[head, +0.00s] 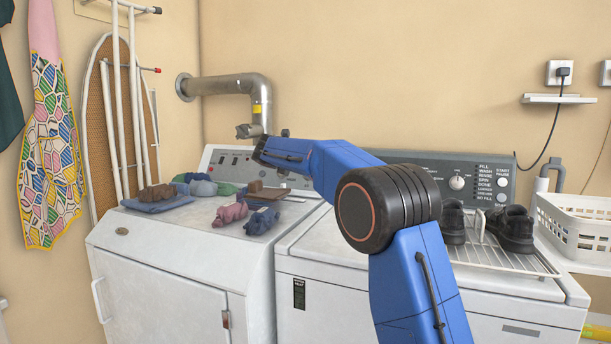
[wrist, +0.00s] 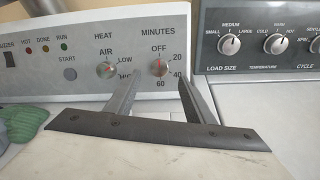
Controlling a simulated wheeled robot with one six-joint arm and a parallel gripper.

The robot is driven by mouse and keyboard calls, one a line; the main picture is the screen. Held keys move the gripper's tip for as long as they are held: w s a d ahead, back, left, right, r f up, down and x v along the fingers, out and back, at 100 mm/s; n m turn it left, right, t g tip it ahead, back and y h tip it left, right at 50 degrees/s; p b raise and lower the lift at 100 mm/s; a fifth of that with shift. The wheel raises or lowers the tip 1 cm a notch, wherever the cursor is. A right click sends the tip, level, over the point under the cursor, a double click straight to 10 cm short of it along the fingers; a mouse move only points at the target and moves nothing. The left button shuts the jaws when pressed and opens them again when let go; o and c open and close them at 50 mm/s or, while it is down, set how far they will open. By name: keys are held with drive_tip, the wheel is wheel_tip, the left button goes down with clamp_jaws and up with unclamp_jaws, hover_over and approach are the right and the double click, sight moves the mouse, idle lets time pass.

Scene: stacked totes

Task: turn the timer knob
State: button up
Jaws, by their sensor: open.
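The timer knob (wrist: 158,68) is a small round metallic knob under the word MINUTES on the dryer's white control panel (wrist: 70,25). My gripper (wrist: 160,80) is open, with one finger low on each side of the knob in the wrist view. Nothing is between the fingers, and I cannot tell how far their tips are from the panel. In the head view my blue arm covers part of the dryer's panel (head: 232,163), and the timer knob cannot be made out.
The similar heat knob (wrist: 105,70) sits left of the timer. The washer's panel (wrist: 265,40) stands to the right. Folded clothes and socks (head: 230,213) lie on the dryer top (head: 185,226). A metal duct pipe (head: 225,86) runs above. Shoes (head: 510,228) stand on a rack to the right.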

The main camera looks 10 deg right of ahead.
drive_tip(key=x, duration=0.7)
drive_tip(key=shift+w+d, duration=0.1)
drive_tip(key=shift+d, duration=0.05)
drive_tip(key=c, duration=1.1)
